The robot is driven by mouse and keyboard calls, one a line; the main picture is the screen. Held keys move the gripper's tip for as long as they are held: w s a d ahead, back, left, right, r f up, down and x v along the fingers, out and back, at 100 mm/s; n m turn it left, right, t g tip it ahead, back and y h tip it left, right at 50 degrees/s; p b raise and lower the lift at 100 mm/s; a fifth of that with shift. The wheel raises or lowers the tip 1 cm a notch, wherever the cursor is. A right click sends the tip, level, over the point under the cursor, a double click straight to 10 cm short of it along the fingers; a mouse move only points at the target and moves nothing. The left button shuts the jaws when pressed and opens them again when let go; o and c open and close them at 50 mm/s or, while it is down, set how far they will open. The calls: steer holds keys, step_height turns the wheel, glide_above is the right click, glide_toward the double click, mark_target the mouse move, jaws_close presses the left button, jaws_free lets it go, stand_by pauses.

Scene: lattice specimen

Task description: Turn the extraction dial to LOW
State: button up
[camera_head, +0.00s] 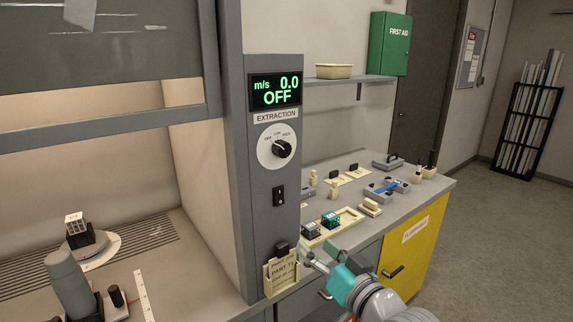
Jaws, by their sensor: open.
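The extraction dial (283,149) is a black knob on a round white plate on the grey post of the fume hood. Small position labels ring its upper edge; they are too small to read surely. The display (276,92) above it shows "m/s 0.0" and "OFF" in green. My gripper (308,257) is open, low in front of the post, well below and slightly right of the dial. It is not touching the dial. No object shows between its fingers.
A black rocker switch (279,196) sits below the dial. A card holder (281,276) hangs low on the post beside my gripper. The bench (436,184) at right holds trays and small parts. A hood sash (110,128) is at left. Space before the dial is clear.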

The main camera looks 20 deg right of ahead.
mark_target(286, 150)
step_height(286, 150, up, 17)
steer(key=w+n+y, duration=0.1)
steer(key=n+y, duration=0.1)
steer(key=n, duration=0.1)
steer(key=x, duration=1.1)
steer(key=shift+d+r, duration=0.15)
steer(key=shift+r, duration=0.1)
steer(key=c, duration=1.2)
